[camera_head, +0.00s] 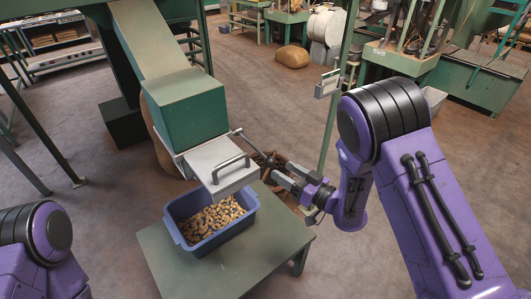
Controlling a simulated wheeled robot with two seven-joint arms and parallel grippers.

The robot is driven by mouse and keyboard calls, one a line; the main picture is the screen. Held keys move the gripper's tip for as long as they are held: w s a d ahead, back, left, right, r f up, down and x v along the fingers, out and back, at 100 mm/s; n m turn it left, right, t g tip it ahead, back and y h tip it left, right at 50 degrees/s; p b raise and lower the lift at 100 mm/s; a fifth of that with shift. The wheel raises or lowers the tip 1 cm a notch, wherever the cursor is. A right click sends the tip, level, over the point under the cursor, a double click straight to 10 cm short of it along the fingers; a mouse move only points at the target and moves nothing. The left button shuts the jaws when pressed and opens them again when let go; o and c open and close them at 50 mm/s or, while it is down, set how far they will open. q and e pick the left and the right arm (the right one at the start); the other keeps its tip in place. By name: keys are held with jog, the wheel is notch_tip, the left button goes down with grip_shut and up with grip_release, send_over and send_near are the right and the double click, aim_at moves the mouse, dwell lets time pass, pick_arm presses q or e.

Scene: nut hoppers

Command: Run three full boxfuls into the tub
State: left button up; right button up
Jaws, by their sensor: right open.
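The blue tub (186,243) stands on the green table (170,262) with a layer of brown nuts (210,218) in it. Above its back edge hangs the green hopper box (186,108) at the foot of a sloping chute (150,40). A pale metal gate with a bar handle (231,161) sticks out from the box's lower front, over part of the tub. A thin lever rod (251,145) runs from the box's right side toward my right gripper (276,176). The gripper is open beside the rod's lower end; contact cannot be told. My left gripper is out of view.
A round brown basket-like thing (274,158) stands on the floor behind my right gripper. A thin green post (337,110) rises to its right. Green machines (455,70) and a brown sack (292,57) are farther back. The table's front is bare.

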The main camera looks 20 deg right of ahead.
aim_at(272, 163)
jog(key=p+x, duration=0.1)
jog(key=x, duration=0.7)
jog(key=shift+w+a, duration=0.2)
grip_shut()
jog(key=shift+r+p, duration=0.1)
jog(key=shift+p, duration=0.2)
